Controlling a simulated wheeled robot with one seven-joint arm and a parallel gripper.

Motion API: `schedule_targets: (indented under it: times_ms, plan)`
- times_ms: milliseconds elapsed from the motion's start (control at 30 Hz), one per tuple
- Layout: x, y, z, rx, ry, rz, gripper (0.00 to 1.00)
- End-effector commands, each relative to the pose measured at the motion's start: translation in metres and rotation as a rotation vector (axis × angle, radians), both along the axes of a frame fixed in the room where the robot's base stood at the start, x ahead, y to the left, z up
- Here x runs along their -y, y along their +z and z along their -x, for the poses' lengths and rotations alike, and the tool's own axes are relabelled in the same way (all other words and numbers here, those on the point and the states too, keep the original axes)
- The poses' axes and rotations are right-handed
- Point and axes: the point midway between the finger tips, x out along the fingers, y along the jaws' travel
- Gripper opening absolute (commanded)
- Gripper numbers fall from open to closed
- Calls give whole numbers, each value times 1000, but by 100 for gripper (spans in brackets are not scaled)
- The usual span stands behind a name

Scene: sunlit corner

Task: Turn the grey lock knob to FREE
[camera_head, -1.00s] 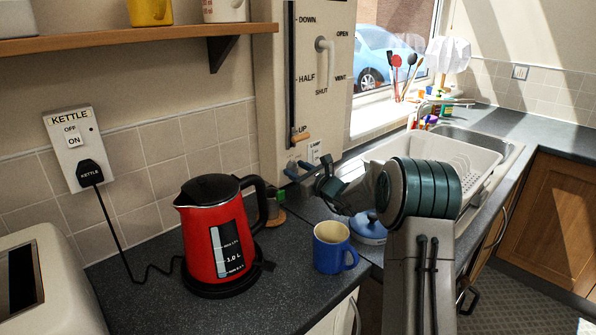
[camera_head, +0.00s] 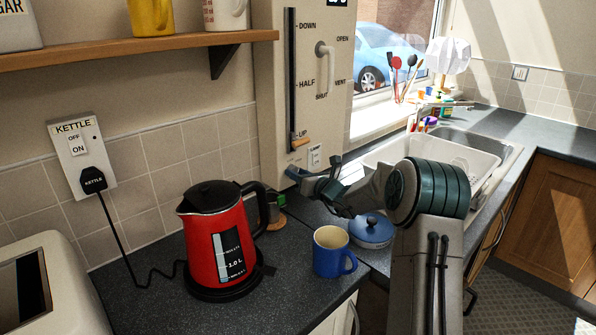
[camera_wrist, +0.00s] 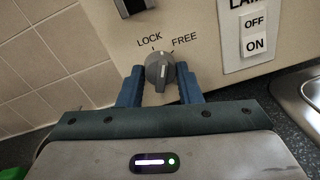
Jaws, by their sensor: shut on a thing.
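The grey lock knob (camera_wrist: 159,72) sits on the cream panel (camera_wrist: 205,55), below the printed words LOCK and FREE, in the wrist view. A white mark shows on its face; I cannot tell exactly which label it lines up with. My gripper (camera_wrist: 160,78) has its blue fingers on either side of the knob and is shut on it.
A LAMP switch plate (camera_wrist: 253,38) is right of the knob. A white dish rack (camera_head: 470,160) is right. The panel's slider handle (camera_head: 300,142) is above my gripper.

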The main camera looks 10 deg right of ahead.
Motion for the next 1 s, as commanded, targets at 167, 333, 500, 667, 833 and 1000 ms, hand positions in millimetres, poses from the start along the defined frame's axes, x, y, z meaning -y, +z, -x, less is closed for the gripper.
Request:
schedule_targets:
  times_ms: [167,333,500,667,833,1000]
  plan:
    - [1,4,0,-96,-2,-141,9]
    - [1,4,0,-179,-1,-265,9]
    - [1,4,0,-248,-2,-371,9]
    - [1,4,0,-297,-2,-444,9]
    - [1,3,0,-329,-1,-494,9]
    - [1,2,0,-345,0,-517,9]
